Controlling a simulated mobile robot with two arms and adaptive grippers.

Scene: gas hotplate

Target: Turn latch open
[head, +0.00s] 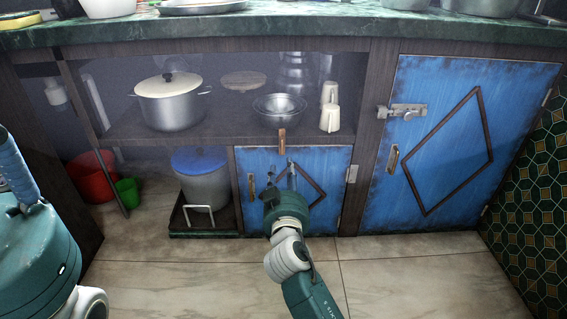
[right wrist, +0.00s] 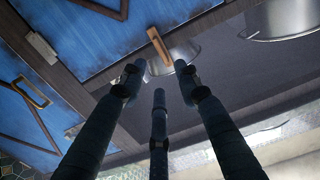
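A small wooden latch (head: 282,141) stands upright at the top edge of the small blue door (head: 326,163), overlapping the shelf board above. It also shows in the right wrist view (right wrist: 157,45), beyond my fingertips. My right gripper (head: 280,181) is in front of the small door, below the latch. In the right wrist view its three fingers (right wrist: 158,78) are spread, with nothing between them. The fingertips look apart from the latch. My left arm shows at the left edge of the head view, but no left gripper can be made out.
A larger blue door (head: 448,150) with a metal bolt (head: 403,111) is at the right. A blue-lidded pot (head: 203,180) stands left of the small door. The floor in front is clear.

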